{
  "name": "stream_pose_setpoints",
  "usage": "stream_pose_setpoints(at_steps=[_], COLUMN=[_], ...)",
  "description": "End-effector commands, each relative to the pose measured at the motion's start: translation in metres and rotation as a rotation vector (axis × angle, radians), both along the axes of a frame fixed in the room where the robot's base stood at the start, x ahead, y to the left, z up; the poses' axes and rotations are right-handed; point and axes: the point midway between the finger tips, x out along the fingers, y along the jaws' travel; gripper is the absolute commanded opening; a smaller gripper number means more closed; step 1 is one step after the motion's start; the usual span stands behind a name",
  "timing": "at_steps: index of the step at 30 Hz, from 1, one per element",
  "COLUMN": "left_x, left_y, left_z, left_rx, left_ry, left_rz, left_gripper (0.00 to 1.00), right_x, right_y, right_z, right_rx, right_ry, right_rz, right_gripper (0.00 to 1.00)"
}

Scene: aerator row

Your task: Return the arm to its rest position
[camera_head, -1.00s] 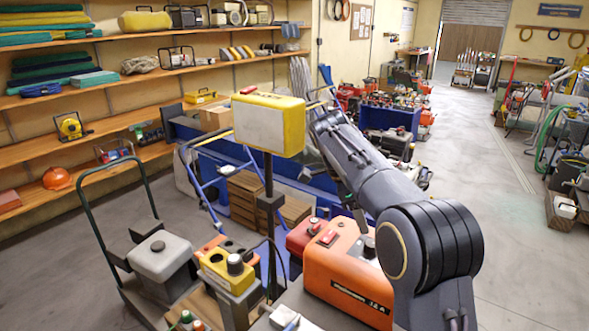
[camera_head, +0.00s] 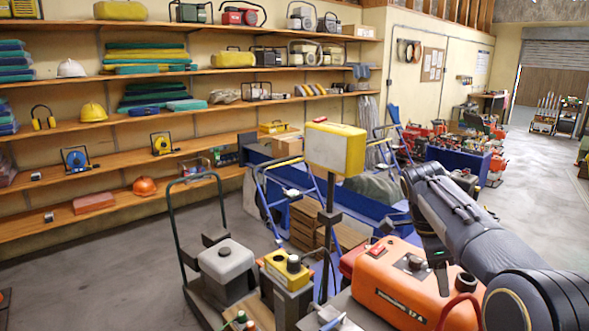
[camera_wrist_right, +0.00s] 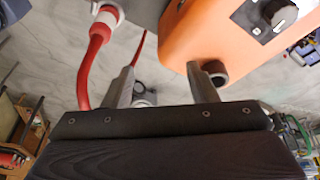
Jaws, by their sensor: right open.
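My right arm comes in from the lower right of the head view, and its forearm reaches over the orange machine (camera_head: 388,283). My right gripper (camera_head: 441,280) hangs down from it, dark and small, in front of the machine's right part. In the right wrist view the two fingers of the right gripper (camera_wrist_right: 160,72) are spread apart with nothing between them. The orange machine (camera_wrist_right: 222,38) is close by on the right there. A red cable (camera_wrist_right: 84,80) with a plug is beside the left finger. My left gripper is not in view.
A yellow box on a post (camera_head: 336,147) stands left of the forearm. A cart with a grey box (camera_head: 227,262) and a yellow control box (camera_head: 287,268) stand left of the orange machine. Wooden shelves (camera_head: 60,128) line the left wall. Floor is clear at the lower left (camera_head: 90,262).

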Motion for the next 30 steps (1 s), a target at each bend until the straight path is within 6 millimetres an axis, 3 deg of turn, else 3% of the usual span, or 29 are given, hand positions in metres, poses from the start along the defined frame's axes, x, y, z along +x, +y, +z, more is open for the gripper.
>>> stream_pose_setpoints(at_steps=[8,16,20,24,30], left_x=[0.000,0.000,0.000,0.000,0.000], left_y=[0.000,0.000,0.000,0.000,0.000], left_z=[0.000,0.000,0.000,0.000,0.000], left_rx=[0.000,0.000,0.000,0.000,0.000], left_ry=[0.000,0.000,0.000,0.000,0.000], left_rz=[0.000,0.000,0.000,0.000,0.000], left_gripper=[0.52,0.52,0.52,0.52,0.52], right_x=[-0.036,-0.102,-0.157,-0.216,-0.270], right_y=[-0.014,-0.010,0.009,0.041,0.079], right_z=[-0.006,-0.014,-0.022,-0.039,-0.072], right_rx=[0.164,0.365,0.427,0.389,0.231], right_ry=[-0.005,-0.104,-0.228,-0.369,-0.477], right_rz=[0.211,0.599,0.909,1.248,1.584], right_gripper=[0.53,0.53,0.53,0.53,0.53])
